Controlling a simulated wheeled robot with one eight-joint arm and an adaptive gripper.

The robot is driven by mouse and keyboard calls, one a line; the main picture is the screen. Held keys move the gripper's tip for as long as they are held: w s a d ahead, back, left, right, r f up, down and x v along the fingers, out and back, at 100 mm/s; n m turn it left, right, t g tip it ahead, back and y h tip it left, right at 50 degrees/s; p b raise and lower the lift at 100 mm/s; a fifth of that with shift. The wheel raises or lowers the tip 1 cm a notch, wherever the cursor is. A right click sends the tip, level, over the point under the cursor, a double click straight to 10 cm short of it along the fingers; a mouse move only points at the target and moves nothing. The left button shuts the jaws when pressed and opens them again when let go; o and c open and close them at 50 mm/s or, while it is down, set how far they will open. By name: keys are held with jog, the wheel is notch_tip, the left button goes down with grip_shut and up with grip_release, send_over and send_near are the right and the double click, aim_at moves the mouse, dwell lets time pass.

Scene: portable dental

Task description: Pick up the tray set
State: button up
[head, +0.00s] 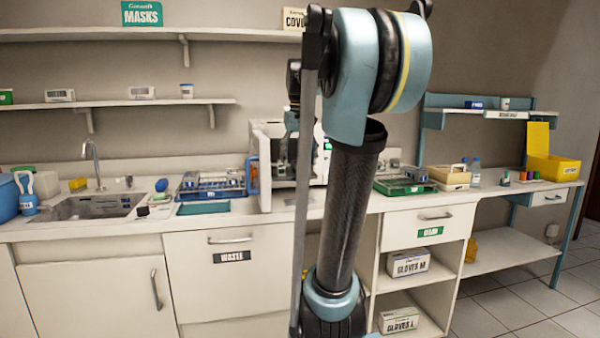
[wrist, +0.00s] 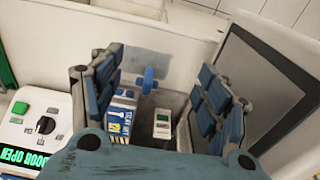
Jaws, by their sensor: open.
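My gripper (wrist: 157,85) is open in the wrist view, with its blue-padded fingers apart and nothing held between them. Between and beyond the fingers lies a blue and white packet (wrist: 122,118) with printed lettering, which seems to be the tray set; the lettering is hard to read. It is partly hidden by the left finger, and I cannot tell how far below the fingertips it is. In the head view my gripper (head: 287,150) is at the front opening of a white box-shaped machine (head: 263,140), largely hidden by my arm.
The wrist view shows a white item with a green patch (wrist: 162,122), a blue cross-shaped part (wrist: 148,80), a "DOOR OPEN" panel (wrist: 35,130) and a dark-framed door (wrist: 265,85). A blue rack (head: 212,184) and green tray (head: 405,187) flank the machine on the counter.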

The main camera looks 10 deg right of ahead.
notch_tip(320, 180, up, 12)
jog(key=f, duration=0.1)
send_over(301, 162)
jog(key=s, duration=0.1)
jog(key=shift+g, duration=0.4)
notch_tip(301, 162, down, 17)
jog(key=shift+a+r, duration=0.1)
jog(key=c, duration=1.3)
